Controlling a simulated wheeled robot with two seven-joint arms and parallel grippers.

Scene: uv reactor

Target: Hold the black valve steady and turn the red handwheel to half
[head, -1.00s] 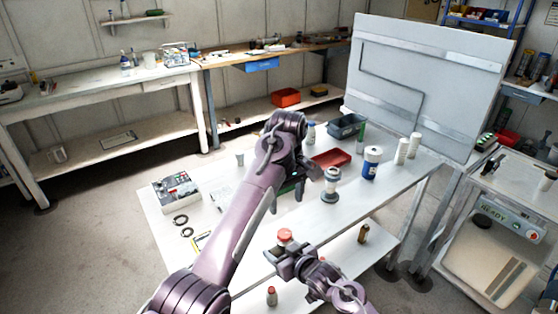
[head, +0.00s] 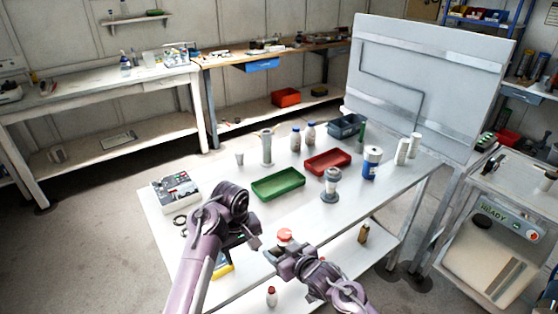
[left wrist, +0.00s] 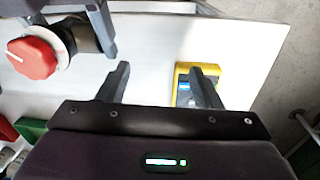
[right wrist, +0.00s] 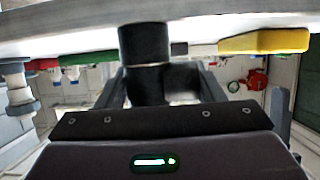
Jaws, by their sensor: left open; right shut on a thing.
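The red handwheel (head: 285,235) sits near the front edge of the white table; in the left wrist view the handwheel (left wrist: 32,58) is at the upper left with a white mark on it. My right gripper (head: 279,256) is shut on the black valve (right wrist: 145,62), which stands between its fingers in the right wrist view; the valve also shows behind the handwheel in the left wrist view (left wrist: 82,36). My left gripper (left wrist: 160,85) is open and empty over the table, beside the handwheel and apart from it. In the head view, its arm hides part of the table.
A yellow-cased device (left wrist: 184,88) lies below my left gripper. A green tray (head: 278,184), a red tray (head: 327,161) and a grey-and-white fitting (head: 331,186) stand farther back. A boxed instrument (head: 176,192) is at the table's left. Bare table lies between the green tray and the handwheel.

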